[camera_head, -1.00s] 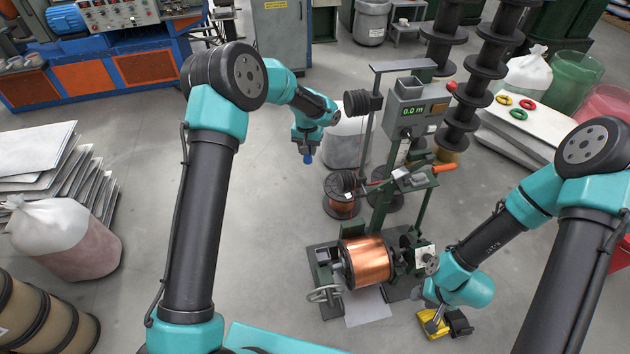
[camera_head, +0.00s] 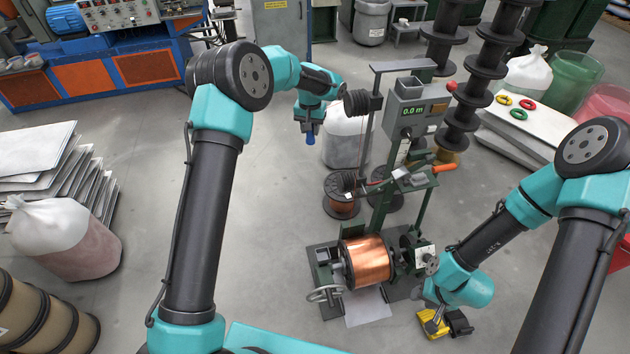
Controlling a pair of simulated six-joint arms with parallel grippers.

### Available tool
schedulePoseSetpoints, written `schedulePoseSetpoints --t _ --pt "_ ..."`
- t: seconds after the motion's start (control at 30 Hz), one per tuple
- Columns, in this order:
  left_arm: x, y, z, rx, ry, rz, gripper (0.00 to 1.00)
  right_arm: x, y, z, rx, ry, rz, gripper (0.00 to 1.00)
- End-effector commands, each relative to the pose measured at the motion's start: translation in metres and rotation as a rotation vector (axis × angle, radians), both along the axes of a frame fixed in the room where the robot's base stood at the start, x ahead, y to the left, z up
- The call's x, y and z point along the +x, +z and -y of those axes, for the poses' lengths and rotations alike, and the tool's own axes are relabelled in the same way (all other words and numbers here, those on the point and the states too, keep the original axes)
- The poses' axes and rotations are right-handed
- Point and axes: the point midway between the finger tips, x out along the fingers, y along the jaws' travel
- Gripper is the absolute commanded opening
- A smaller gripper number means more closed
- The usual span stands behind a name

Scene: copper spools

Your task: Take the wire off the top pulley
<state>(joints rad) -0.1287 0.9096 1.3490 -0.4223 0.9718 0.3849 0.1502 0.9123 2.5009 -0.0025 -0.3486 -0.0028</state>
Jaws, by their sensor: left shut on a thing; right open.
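The top pulley (camera_head: 359,102) is a dark grooved wheel high on the green winding stand, under its overhead arm. A large copper spool (camera_head: 366,261) lies in the stand's base. My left gripper (camera_head: 310,138) points down, left of the top pulley and apart from it in the picture. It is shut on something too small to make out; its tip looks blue. The wire at the top pulley is too thin to trace. My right gripper (camera_head: 437,318) is open, low beside the stand's right foot, at a yellow and black object (camera_head: 456,325).
A display box (camera_head: 415,109) reading 0.0 m and an orange-handled lever (camera_head: 442,169) stick out on the stand. A small copper spool (camera_head: 341,196) and a white bag (camera_head: 344,140) stand behind.

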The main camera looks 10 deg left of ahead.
Motion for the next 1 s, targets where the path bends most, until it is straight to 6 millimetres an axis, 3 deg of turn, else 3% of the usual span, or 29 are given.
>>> schedulePoseSetpoints --t 1.0 --pt "0.038 0.06 0.001 0.0 -0.001 0.001 0.06 0.0 0.0 0.0 0.0 0.0 0.0 0.43"
